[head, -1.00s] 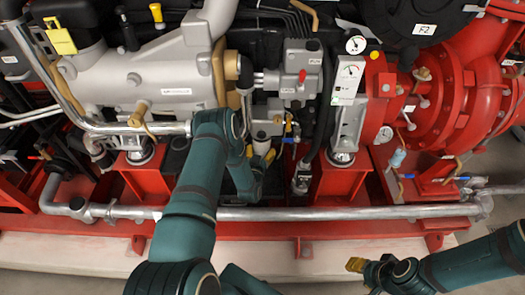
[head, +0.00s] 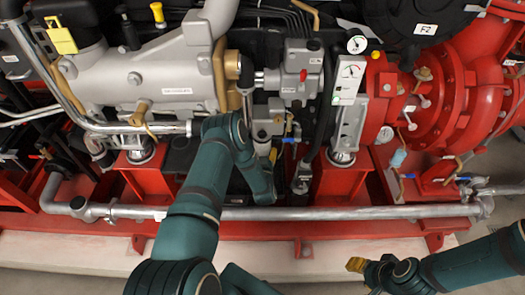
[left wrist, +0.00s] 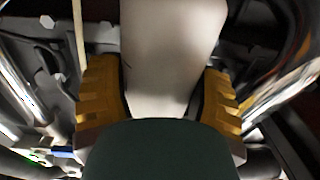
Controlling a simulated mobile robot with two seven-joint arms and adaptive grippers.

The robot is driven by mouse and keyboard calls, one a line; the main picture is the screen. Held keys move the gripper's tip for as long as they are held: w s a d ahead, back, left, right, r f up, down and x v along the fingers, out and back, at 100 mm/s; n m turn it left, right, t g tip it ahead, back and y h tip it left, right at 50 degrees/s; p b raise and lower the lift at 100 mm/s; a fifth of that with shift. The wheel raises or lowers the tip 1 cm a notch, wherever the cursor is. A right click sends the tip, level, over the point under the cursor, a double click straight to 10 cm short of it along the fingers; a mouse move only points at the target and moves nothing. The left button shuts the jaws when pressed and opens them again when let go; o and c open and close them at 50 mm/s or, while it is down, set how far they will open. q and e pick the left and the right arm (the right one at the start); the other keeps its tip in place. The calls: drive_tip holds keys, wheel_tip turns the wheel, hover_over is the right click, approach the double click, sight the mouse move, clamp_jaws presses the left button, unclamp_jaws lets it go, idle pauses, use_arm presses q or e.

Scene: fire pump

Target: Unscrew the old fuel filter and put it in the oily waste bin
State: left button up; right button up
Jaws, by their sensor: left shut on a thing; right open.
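The old fuel filter (left wrist: 175,50) is a pale, smooth cylinder in the left wrist view. My left gripper (left wrist: 162,95) has its yellow fingers on both sides of it and is shut on it. In the head view the left gripper (head: 270,152) is below the grey filter housing at the engine's middle, mostly hidden by my wrist. The filter's joint with the housing is hidden, so I cannot tell how far it is unscrewed. My right gripper (head: 358,265) is open and empty, in front of the red base at lower right. No oily waste bin is in view.
A grey horizontal pipe (head: 350,212) runs along the red base frame below my left wrist. A red pedestal (head: 338,185) and a black hose (head: 322,120) stand close to the right.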

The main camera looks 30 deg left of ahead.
use_arm(q)
drive_tip(key=shift+f, duration=1)
drive_tip(key=p+v, duration=0.5)
drive_tip(key=v, duration=0.7)
drive_tip(key=shift+a, duration=0.2)
idle(0.5)
drive_tip(key=shift+s, duration=0.1)
